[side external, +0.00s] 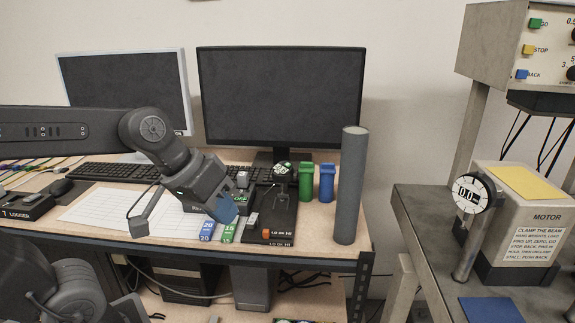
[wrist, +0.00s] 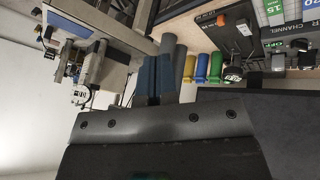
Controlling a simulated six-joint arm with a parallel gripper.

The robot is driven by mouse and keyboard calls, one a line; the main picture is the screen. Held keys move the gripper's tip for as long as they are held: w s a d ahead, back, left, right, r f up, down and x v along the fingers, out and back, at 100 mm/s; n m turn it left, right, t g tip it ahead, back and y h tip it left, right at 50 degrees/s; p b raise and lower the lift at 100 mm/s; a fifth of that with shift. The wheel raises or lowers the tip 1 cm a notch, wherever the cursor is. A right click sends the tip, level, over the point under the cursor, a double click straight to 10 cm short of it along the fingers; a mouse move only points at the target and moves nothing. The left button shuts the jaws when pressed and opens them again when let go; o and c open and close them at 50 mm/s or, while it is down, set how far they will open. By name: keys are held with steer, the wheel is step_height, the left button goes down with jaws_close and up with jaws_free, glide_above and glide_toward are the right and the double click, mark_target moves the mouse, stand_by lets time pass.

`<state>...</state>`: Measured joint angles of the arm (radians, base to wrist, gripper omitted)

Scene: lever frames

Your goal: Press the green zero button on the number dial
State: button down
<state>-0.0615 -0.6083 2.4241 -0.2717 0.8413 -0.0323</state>
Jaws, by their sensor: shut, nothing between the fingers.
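The number dial (side external: 473,194) is a round white-faced gauge reading about 0.0, held on a metal post in front of the motor box on the right bench. The green zero button on it is too small to make out. A small pale round shape that seems to be the dial (wrist: 81,93) shows at the left of the wrist view. My gripper (side external: 223,209) is low over the left desk, far to the left of the dial. Its blue fingers (wrist: 156,78) are shut with nothing between them.
A tall grey cylinder (side external: 350,187) stands at the desk's right end, between my gripper and the dial. Green (side external: 306,182) and blue (side external: 326,183) containers stand beside it. A gap separates the desk from the bench (side external: 422,222). A control box (side external: 500,40) overhangs the bench.

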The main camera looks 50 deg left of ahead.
steer(key=w+a+r+n+t+h, duration=0.1)
steer(key=w+r+n+t+h, duration=0.15)
steer(key=w+n, duration=0.55)
steer(key=n+t+y, duration=0.3)
steer(key=n+t, duration=0.2)
steer(key=n, duration=0.9)
glide_above(288, 165)
steer(key=s, duration=0.5)
steer(key=shift+w+f, duration=0.15)
steer(key=shift+w, duration=0.05)
steer(key=shift+w+d+f, duration=0.1)
steer(key=shift+w+f, duration=0.4)
steer(key=shift+f, duration=0.85)
steer(key=shift+w+a+f, duration=0.1)
steer(key=shift+w+f, duration=0.4)
steer(key=shift+f, duration=0.9)
steer(key=shift+w+d+f, duration=0.1)
steer(key=shift+w+f, duration=0.4)
steer(key=shift+f, duration=0.85)
steer(key=shift+w+f, duration=0.15)
steer(key=shift+f, duration=0.25)
